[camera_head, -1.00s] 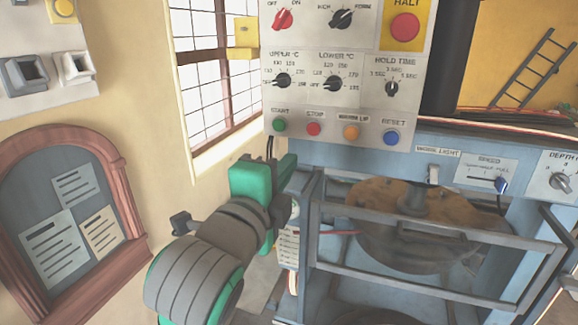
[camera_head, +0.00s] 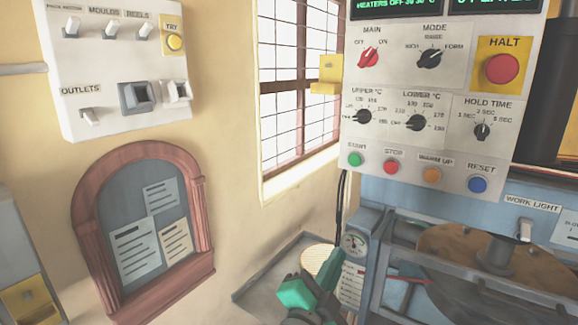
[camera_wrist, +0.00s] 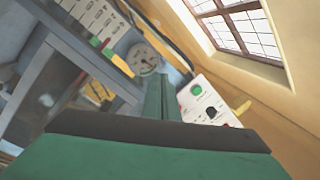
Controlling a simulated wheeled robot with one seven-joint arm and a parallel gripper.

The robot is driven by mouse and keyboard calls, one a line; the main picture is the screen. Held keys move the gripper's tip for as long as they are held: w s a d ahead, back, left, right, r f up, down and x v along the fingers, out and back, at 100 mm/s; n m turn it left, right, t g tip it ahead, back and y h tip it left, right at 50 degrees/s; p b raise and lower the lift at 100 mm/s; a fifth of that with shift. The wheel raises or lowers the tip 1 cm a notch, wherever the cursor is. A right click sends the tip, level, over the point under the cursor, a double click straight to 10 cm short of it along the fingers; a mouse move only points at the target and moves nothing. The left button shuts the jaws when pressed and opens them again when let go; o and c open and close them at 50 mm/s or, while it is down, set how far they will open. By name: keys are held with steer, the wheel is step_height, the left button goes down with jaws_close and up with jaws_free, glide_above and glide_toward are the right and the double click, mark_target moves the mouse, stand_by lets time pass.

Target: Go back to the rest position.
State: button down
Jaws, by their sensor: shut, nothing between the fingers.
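My gripper (camera_wrist: 162,98) shows in the wrist view with its green fingers closed together and nothing between them. In the head view my green and grey arm end (camera_head: 300,295) is low in the middle, below the control panel (camera_head: 440,100) and left of the press frame. The fingertips are hard to make out there. The wrist view is tilted. It shows a round gauge (camera_wrist: 143,58) just past the fingertips and part of the control panel (camera_wrist: 203,100) to their right. I cannot tell the distance to the gauge.
The press frame's grey rails (camera_head: 480,260) surround a round brown plate (camera_head: 495,255) at the lower right. A framed notice board (camera_head: 150,235) and a switch box (camera_head: 118,60) are on the left wall. A barred window (camera_head: 300,90) is between them and the panel.

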steer(key=s+a+f+n+y, duration=0.2)
steer(key=s+f+n, duration=0.2)
steer(key=f, duration=0.5)
steer(key=s+a+f+n+y, duration=0.2)
steer(key=s+f+n, duration=0.2)
steer(key=f, duration=0.5)
steer(key=s+a+f+n+y, duration=0.2)
steer(key=s+f+n+y, duration=0.15)
steer(key=f, duration=0.55)
steer(key=s+a+f+n, duration=0.1)
steer(key=s+f, duration=0.2)
steer(key=s, duration=0.6)
steer(key=s+a+f+n+g, duration=0.1)
steer(key=s+f+n, duration=0.1)
steer(key=s, duration=0.7)
steer(key=s+a+f+n+y, duration=0.1)
steer(key=s+f, duration=0.3)
steer(key=s, duration=0.5)
steer(key=shift+s+a+g, duration=0.25)
steer(key=shift+s+g, duration=0.05)
steer(key=shift+w+a, duration=0.1)
steer(key=shift+w, duration=0.05)
